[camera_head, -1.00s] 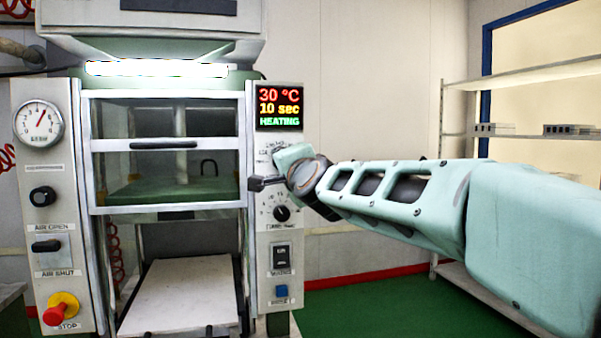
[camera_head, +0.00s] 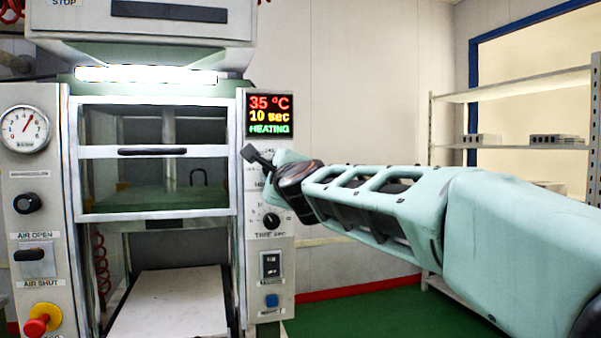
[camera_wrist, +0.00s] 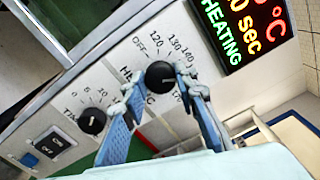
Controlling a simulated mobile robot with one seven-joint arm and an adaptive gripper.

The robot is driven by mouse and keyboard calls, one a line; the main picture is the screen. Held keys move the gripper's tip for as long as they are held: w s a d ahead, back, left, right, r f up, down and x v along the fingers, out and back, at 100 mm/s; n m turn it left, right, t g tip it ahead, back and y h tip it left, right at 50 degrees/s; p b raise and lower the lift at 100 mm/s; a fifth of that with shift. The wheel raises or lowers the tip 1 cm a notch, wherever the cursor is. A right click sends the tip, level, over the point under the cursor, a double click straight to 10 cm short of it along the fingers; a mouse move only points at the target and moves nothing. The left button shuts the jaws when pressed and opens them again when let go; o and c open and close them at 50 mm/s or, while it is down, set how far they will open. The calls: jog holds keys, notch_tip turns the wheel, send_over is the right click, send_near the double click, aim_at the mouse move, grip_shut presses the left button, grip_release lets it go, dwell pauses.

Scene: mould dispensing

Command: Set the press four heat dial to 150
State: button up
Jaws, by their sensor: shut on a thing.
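The heat dial (camera_wrist: 160,77) is a black round knob on the press's right panel, with OFF, 120, 130, 140 and 170 readable around it in the wrist view. My gripper (camera_wrist: 156,84) has its two fingers on either side of this knob and is shut on it. The knob's pointer mark is too small to read. In the head view my gripper (camera_head: 258,162) is at the panel and hides the dial. The red and green display (camera_head: 270,116) above it reads 35 °C, 10 sec, HEATING.
The black time dial (camera_head: 271,221) sits just below the heat dial, with a rocker switch (camera_head: 270,265) and a blue button (camera_head: 271,300) under it. A red stop button (camera_head: 37,326) is on the left panel. Shelves (camera_head: 530,95) stand at the right.

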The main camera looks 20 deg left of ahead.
jog(key=shift+r+m, duration=0.15)
jog(key=shift+m, duration=0.15)
jog(key=o, duration=1.1)
jog(key=shift+o, duration=0.2)
